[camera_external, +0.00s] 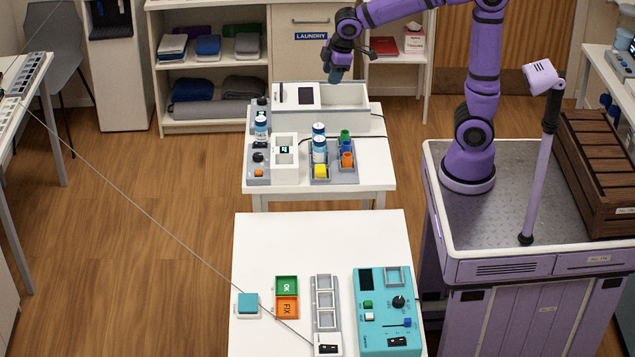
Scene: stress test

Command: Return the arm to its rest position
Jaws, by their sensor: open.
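My purple arm rises from its base on the cart at the right. It reaches left over the far white table. The gripper appears apart from the bin.
The far white table (376,172) carries a white bin (350,97), bottles (319,150) and coloured blocks. The near table (270,240) holds a teal panel (387,320) and trays. A wooden crate (595,170) and post (541,160) stand on my cart.

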